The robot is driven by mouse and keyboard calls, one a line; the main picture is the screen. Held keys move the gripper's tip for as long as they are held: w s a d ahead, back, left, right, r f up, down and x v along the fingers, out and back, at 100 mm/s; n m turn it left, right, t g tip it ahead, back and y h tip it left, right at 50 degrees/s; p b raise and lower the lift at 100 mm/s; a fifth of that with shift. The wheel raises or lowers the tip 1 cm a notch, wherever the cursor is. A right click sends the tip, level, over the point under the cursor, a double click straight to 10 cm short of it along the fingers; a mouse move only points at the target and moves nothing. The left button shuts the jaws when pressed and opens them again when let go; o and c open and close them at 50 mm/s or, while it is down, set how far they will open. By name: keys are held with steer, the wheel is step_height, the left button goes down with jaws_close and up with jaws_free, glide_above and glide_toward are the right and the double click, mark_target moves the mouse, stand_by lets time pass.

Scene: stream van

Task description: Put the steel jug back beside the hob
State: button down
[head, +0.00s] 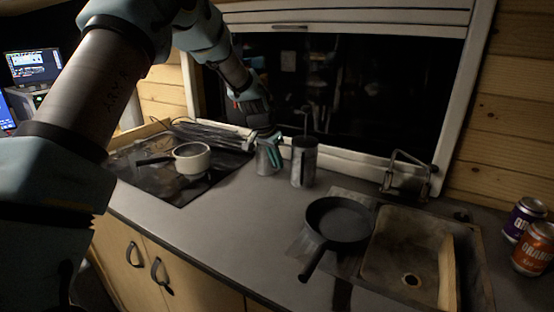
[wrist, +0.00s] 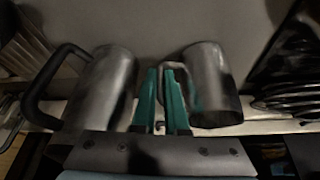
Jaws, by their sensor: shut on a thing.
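The steel jug (head: 265,162) is on the right of the black hob (head: 170,190), at the back of the grey worktop. It looks upright and at about worktop height, but I cannot tell whether its base touches. My gripper (head: 275,143) comes down from above at the jug's right side. In the wrist view, the teal fingers of my gripper (wrist: 166,95) are shut on the handle of the steel jug (wrist: 210,85). A second steel vessel (head: 304,163) stands just right of the jug; in the wrist view this vessel (wrist: 102,88) shows a dark handle.
A white pot (head: 192,158) sits on the hob. A dark frying pan (head: 340,219) lies left of the sink (head: 390,262). The tap (head: 408,175) is behind the sink. Two cans (head: 534,249) stand far right. The worktop's front middle is clear.

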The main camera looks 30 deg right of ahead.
steer(key=shift+f, duration=0.2)
steer(key=c, duration=0.9)
jaws_free()
steer(key=shift+c, duration=0.2)
steer(key=shift+r, duration=0.1)
